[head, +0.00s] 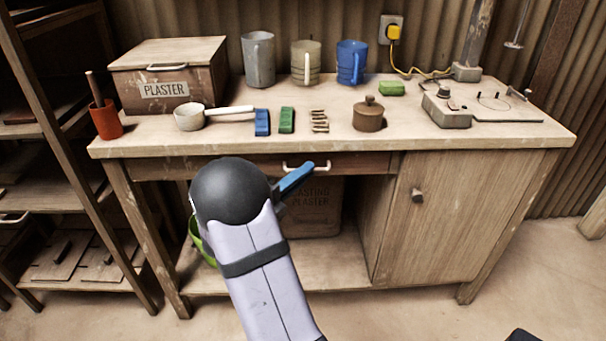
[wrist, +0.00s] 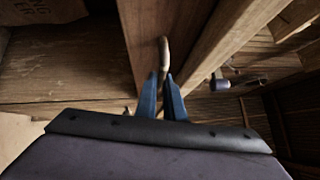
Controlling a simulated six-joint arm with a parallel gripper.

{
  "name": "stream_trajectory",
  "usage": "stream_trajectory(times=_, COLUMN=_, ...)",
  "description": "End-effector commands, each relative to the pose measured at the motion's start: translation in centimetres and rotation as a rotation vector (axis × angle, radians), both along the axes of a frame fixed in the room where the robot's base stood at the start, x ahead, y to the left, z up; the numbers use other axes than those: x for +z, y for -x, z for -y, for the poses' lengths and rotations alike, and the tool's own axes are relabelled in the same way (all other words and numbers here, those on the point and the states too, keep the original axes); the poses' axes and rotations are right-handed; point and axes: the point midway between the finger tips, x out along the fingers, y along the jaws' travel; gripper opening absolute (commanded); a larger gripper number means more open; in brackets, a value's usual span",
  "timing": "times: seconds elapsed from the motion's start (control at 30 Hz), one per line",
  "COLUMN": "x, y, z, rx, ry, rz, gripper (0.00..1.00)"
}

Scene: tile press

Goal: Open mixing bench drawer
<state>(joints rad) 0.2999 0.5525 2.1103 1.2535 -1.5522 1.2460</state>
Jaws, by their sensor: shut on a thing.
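The mixing bench (head: 470,140) stands against the wall with a wide drawer (head: 350,163) under its top. The drawer front looks flush or nearly so with the bench frame. A pale bar handle (head: 305,167) is on the drawer front. My arm hides part of the drawer's left side in the head view.
On the bench top are a plaster box (head: 168,75), several jugs, a white scoop (head: 190,117), blue and green blocks, and a brown pot (head: 369,114). A cupboard door (head: 460,210) with a knob is right of the drawer. A plaster sack (head: 315,208) stands on the shelf below.

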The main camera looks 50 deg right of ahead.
Motion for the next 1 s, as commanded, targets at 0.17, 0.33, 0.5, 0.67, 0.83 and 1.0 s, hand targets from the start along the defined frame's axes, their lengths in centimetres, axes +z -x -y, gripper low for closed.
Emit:
stream_trajectory(times=0.17, x=-0.1, y=0.0, z=0.0, rx=0.000, ry=-0.002, rz=-0.001, gripper=0.00)
stream_trajectory(times=0.33, x=-0.1, y=0.0, z=0.0, rx=0.000, ry=-0.002, rz=-0.001, gripper=0.00)
stream_trajectory(times=0.5, x=-0.1, y=0.0, z=0.0, rx=0.000, ry=-0.002, rz=-0.001, gripper=0.00)
stream_trajectory(times=0.67, x=-0.1, y=0.0, z=0.0, rx=0.000, ry=-0.002, rz=-0.001, gripper=0.00)
stream_trajectory(times=0.83, x=-0.2, y=0.6, z=-0.7, rx=0.001, ry=-0.004, rz=-0.001, gripper=0.00)
stream_trajectory(times=1.0, x=-0.3, y=2.8, z=-3.1, rx=0.003, ry=-0.004, rz=0.000, gripper=0.00)
